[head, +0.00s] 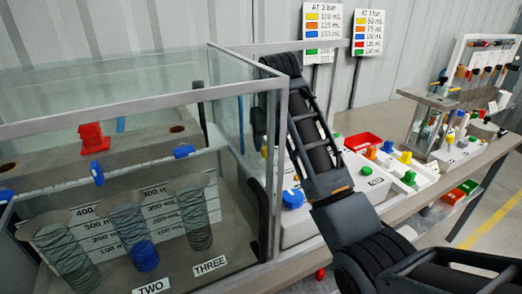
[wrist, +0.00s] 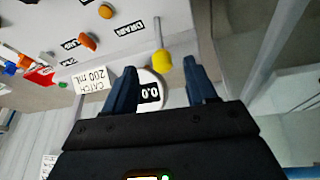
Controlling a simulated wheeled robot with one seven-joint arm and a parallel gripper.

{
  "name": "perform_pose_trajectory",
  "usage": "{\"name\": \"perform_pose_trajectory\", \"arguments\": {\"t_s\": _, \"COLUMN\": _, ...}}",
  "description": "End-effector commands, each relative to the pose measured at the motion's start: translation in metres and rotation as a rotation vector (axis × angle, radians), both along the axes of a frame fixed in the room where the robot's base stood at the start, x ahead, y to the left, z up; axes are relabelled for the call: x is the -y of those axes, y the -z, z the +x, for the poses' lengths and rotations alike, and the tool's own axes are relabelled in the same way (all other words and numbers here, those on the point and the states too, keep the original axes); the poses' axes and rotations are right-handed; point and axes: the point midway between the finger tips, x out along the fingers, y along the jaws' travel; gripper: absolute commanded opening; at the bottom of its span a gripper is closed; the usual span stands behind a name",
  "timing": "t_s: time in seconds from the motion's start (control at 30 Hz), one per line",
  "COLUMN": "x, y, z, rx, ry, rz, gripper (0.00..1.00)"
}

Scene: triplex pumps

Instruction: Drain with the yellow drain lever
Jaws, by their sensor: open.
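The yellow drain lever (wrist: 163,62) shows in the wrist view as a rounded yellow knob on a thin stem, beside a label reading DRAIN (wrist: 124,29). My gripper (wrist: 163,68) is open and empty. Its two dark fingers stand left and right of the knob in the picture, with space on both sides. I cannot tell whether the knob is level with the fingertips in depth. In the head view, the glass tank edge and my own arm obscure the gripper area.
A framed glass tank (head: 150,112) with measuring cylinders fills the left of the head view, close to my arm. A blue knob (head: 292,198), a red tray (head: 362,141) and other coloured knobs stand on the bench. A CATCH 200 mL label (wrist: 104,78) is left of the gauge.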

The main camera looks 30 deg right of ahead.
Motion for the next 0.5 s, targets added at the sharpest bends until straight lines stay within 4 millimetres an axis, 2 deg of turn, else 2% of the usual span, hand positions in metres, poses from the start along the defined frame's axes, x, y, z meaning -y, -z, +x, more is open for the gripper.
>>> {"name": "perform_pose_trajectory", "arguments": {"t_s": 0.17, "x": 0.001, "y": 0.007, "z": 0.002, "rx": -0.003, "ry": 0.000, "rz": 0.001, "gripper": 0.56}}
{"name": "perform_pose_trajectory", "arguments": {"t_s": 0.5, "x": 0.007, "y": 0.052, "z": 0.020, "rx": -0.003, "ry": 0.000, "rz": 0.001, "gripper": 0.56}}
